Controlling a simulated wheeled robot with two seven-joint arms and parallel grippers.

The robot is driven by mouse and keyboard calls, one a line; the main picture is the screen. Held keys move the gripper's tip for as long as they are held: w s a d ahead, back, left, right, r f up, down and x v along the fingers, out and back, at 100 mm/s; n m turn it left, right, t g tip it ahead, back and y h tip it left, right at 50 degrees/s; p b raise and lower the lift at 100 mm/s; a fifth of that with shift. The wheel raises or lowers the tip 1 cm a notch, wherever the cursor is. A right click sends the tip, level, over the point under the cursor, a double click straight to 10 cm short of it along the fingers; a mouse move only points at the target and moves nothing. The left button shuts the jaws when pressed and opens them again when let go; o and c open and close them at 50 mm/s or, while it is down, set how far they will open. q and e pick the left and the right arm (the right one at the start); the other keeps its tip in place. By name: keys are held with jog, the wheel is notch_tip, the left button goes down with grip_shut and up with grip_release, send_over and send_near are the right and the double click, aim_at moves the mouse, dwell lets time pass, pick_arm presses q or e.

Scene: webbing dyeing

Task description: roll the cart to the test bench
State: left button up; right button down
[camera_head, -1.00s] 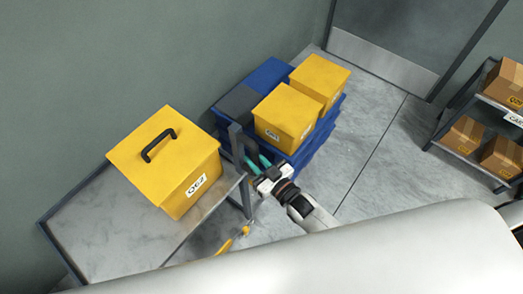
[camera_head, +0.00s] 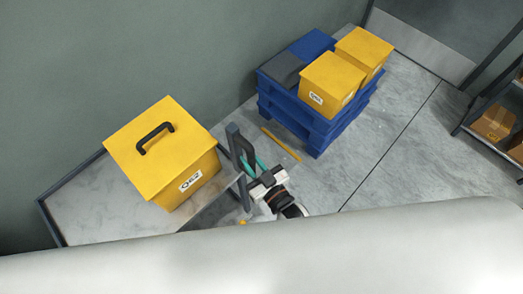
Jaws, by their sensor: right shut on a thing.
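The cart (camera_head: 105,208) is a grey metal-topped cart at the lower left, with a dark upright handle frame at its right end. A yellow lidded box (camera_head: 165,155) with a black handle and a "QE2" label stands on it. My right gripper (camera_head: 254,165) has teal fingers and is shut on the cart handle (camera_head: 237,148). The lower part of the cart is hidden by my own white body. My left gripper is not in view. No test bench can be made out.
Blue stacked pallets (camera_head: 310,115) with two yellow boxes (camera_head: 333,83) stand against the wall, right of the cart. A yellow floor strip (camera_head: 281,144) lies beside them. A shelf with cardboard boxes (camera_head: 493,122) is at the right. Grey floor (camera_head: 395,140) between is clear.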

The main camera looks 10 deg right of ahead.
jog(key=s+a, duration=0.6)
jog(key=a, duration=0.1)
jog(key=shift+a, duration=0.2)
jog(key=shift+f, duration=0.1)
jog(key=c, duration=1.3)
grip_release()
jog(key=shift+a, duration=0.1)
jog(key=shift+b+v, duration=1.5)
jog(key=shift+v, duration=4.5)
